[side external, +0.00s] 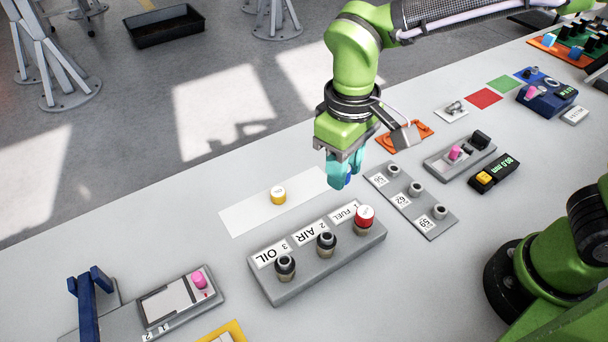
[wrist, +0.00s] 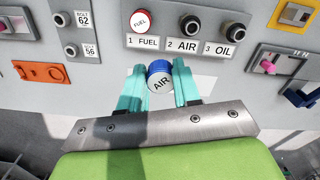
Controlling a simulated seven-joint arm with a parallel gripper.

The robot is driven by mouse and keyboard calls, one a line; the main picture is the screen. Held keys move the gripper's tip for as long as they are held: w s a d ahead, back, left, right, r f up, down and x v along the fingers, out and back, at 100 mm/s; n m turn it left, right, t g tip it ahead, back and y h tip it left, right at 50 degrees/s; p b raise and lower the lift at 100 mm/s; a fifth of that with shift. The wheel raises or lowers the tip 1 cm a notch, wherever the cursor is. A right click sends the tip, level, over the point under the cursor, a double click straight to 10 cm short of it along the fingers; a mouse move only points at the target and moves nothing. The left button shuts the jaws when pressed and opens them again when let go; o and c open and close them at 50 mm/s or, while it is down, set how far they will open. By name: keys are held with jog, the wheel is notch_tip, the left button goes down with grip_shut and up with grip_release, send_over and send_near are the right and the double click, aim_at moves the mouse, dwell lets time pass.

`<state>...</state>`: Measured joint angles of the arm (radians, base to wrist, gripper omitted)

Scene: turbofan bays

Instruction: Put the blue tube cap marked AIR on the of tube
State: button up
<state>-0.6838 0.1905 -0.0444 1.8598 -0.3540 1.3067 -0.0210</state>
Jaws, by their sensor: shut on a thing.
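My gripper (side external: 345,170) is shut on the blue tube cap marked AIR (wrist: 160,78), held between its teal fingers above the table. In the side external view the cap is mostly hidden by the fingers. The AIR tube (side external: 326,243), labelled 2, stands bare in the middle of the grey block (side external: 290,291), to the left of and below my gripper in that view. The same tube shows in the wrist view (wrist: 188,29), beyond and to the right of the held cap. The fingers are apart from the block.
A red cap (side external: 365,215) marked FUEL sits on tube 1, and the OIL tube (side external: 285,267) is bare. A yellow cap (side external: 278,195) lies on a white strip (side external: 243,222). A plate with several bolts (side external: 432,227) stands right of the block.

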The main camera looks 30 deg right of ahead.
jog(key=m, duration=0.1)
send_over(329, 238)
jog(key=shift+f+m, duration=0.8)
jog(key=shift+m, duration=0.4)
jog(key=shift+f, duration=2.55)
jog(key=shift+f, duration=1.25)
jog(key=o, duration=1.5)
jog(key=shift+r, duration=3.55)
